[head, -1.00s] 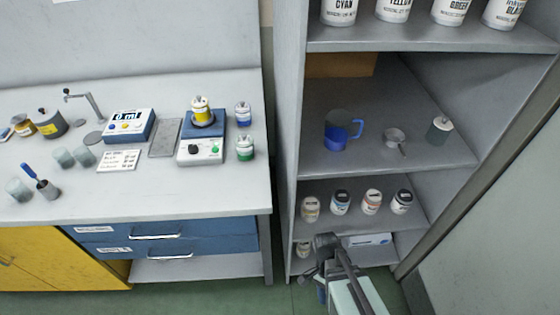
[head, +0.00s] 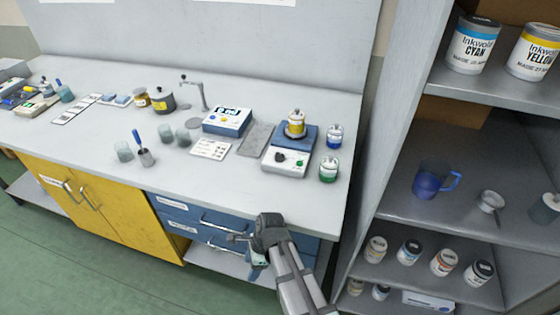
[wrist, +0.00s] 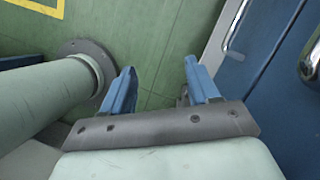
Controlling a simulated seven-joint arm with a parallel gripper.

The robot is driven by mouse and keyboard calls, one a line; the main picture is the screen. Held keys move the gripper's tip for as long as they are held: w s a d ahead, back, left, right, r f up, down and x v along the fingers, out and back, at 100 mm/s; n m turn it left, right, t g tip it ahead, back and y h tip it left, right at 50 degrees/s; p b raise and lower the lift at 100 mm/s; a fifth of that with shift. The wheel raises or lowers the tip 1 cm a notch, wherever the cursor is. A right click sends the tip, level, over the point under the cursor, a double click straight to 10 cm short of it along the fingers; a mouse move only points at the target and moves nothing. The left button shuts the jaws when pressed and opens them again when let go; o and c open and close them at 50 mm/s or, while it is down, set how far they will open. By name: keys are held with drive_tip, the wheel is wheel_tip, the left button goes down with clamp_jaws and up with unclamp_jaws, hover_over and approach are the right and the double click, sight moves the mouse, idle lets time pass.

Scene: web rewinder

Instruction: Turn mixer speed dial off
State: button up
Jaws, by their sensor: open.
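The mixer (head: 287,163) stands on the bench right of centre in the head view, with a white front, a blue top and a yellow-labelled jar (head: 296,123) on it. Its black speed dial (head: 280,158) is on the front panel, beside a small green spot. The dial's pointer setting is too small to read. My gripper (head: 246,252) is below and in front of the mixer, by the blue drawers, apart from the dial. In the wrist view my gripper (wrist: 160,76) has its two blue fingers spread, with nothing between them.
Blue drawers (head: 190,222) with bar handles lie under the bench top, close to my gripper. A dosing unit (head: 227,121) and grey plate (head: 256,139) are left. A shelf unit (head: 400,110) rises right.

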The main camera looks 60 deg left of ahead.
drive_tip(key=s+a+r+g+y, duration=0.1)
drive_tip(key=s+a+r+y, duration=0.1)
drive_tip(key=s+a+r, duration=0.35)
drive_tip(key=s+a+r+g+y, duration=0.1)
drive_tip(key=s+a+r, duration=0.2)
drive_tip(key=s+a, duration=0.5)
drive_tip(key=s+a+r+g+y, duration=0.1)
drive_tip(key=s+a+r+y, duration=0.1)
drive_tip(key=s+a+r, duration=0.45)
drive_tip(key=s+a+r+n, duration=0.1)
drive_tip(key=s+a+r, duration=0.2)
drive_tip(key=a+r, duration=0.1)
wheel_tip(320, 180, up, 15)
drive_tip(key=n+t+h, duration=0.5)
drive_tip(key=n+t, duration=0.2)
drive_tip(key=n, duration=0.4)
hover_over(279, 155)
wheel_tip(279, 155, down, 13)
drive_tip(key=shift+r, duration=0.1)
